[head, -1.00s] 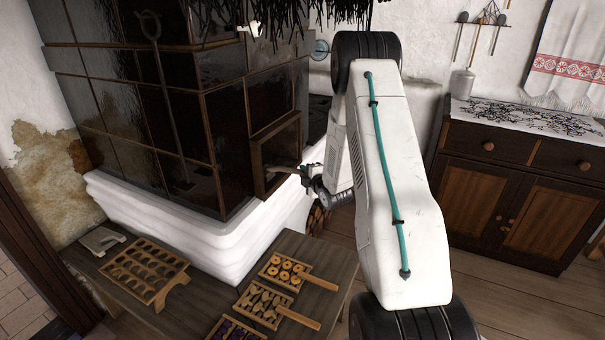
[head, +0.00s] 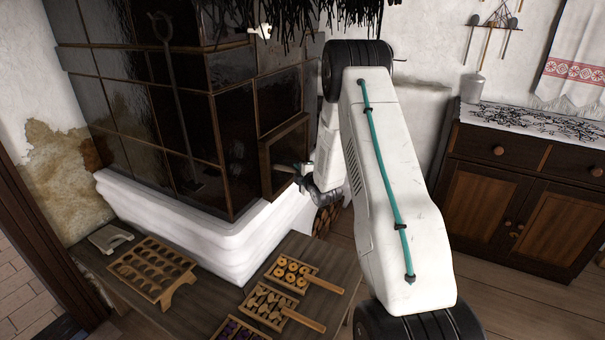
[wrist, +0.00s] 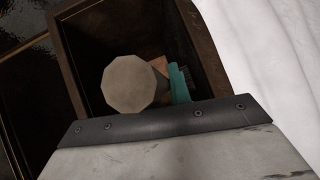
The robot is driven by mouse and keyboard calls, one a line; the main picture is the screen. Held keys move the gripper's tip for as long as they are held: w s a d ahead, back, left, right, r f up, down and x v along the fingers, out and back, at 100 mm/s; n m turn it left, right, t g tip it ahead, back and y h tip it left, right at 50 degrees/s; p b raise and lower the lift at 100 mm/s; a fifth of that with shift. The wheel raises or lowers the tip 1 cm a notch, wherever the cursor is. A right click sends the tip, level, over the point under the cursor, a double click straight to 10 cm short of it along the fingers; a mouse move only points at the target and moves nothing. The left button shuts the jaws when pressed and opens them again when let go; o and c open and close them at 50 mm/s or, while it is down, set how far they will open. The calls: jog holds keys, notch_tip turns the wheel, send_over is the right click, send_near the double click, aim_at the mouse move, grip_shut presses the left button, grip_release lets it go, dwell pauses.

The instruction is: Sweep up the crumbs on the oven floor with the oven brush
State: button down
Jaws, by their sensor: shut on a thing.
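The oven opening (head: 284,157) is a dark framed hole in the side of the tiled stove. My gripper (head: 301,173) is at its mouth, small and partly hidden by my wrist, with its tip reaching in. It is shut on the oven brush (head: 285,168), of which only a thin pale bit shows in the head view. In the wrist view, a pale many-sided handle end (wrist: 130,84) faces the camera inside the dark opening, with a teal part beside it. The oven floor is dark and I cannot see any crumbs.
The opening's frame (wrist: 72,60) is close around the brush, with the white stove wall (wrist: 240,50) at right. A low bench (head: 225,283) in front holds trays of baked pieces (head: 291,275). A dark cabinet (head: 520,190) stands at right.

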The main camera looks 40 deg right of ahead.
jog(key=shift+w+a+r, duration=0.1)
jog(key=shift+w+a, duration=0.15)
jog(key=shift+w, duration=0.3)
jog(key=shift+s+d, duration=0.45)
jog(key=shift+s, duration=0.65)
jog(key=shift+s+d, duration=0.45)
jog(key=shift+s, duration=0.6)
jog(key=shift+s+d, duration=0.45)
jog(key=shift+s, duration=0.65)
jog(key=shift+r, duration=1.2)
